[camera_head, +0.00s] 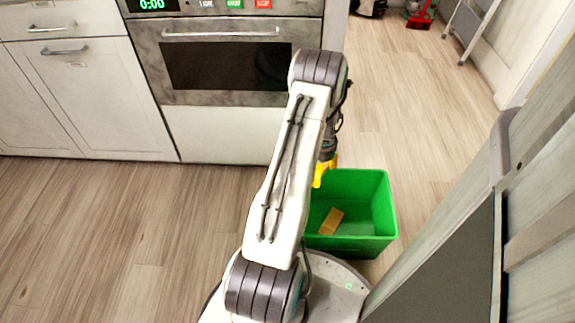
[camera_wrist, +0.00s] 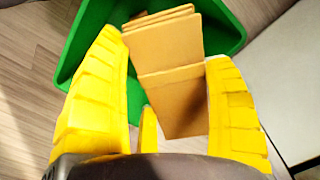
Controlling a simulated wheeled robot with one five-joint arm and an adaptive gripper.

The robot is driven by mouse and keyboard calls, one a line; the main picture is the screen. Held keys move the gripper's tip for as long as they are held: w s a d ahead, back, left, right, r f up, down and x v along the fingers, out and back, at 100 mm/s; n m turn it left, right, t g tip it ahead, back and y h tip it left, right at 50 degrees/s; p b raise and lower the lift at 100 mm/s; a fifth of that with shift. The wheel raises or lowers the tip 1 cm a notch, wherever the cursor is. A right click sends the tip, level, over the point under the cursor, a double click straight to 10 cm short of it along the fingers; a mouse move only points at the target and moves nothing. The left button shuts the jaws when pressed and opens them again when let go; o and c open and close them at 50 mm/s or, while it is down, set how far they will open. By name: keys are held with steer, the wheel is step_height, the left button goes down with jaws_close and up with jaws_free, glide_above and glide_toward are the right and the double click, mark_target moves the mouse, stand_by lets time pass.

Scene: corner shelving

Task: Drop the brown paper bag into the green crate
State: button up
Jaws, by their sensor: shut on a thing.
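The brown paper bag (camera_wrist: 172,90) sits between the two yellow fingers of my gripper (camera_wrist: 168,58) in the wrist view. My gripper is shut on it, and the bag overlaps the crate's near edge in that view. The green crate (camera_wrist: 72,52) lies beyond the fingers. In the head view, my gripper (camera_head: 324,170) is at the crate's left side, partly hidden behind my arm. The green crate (camera_head: 368,185) stands on the floor. A small brown shape (camera_head: 332,221) shows against its interior below the finger; I cannot tell whether it is the held bag.
An oven (camera_head: 230,60) and white cabinets (camera_head: 85,105) line the back. A grey panel (camera_head: 450,240) rises close on the right of the crate. The wooden floor (camera_head: 100,230) on the left is clear. A red item (camera_head: 420,15) is far back.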

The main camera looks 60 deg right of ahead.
steer(key=s+d+f+m+b, duration=0.4)
steer(key=s+f+m+b, duration=0.3)
steer(key=f+m, duration=0.4)
steer(key=shift+s+f, duration=0.15)
steer(key=shift+f, duration=0.2)
stand_by(0.3)
steer(key=o, duration=1.1)
steer(key=shift+r, duration=0.15)
step_height(320, 180, up, 12)
steer(key=shift+f, duration=0.1)
stand_by(0.8)
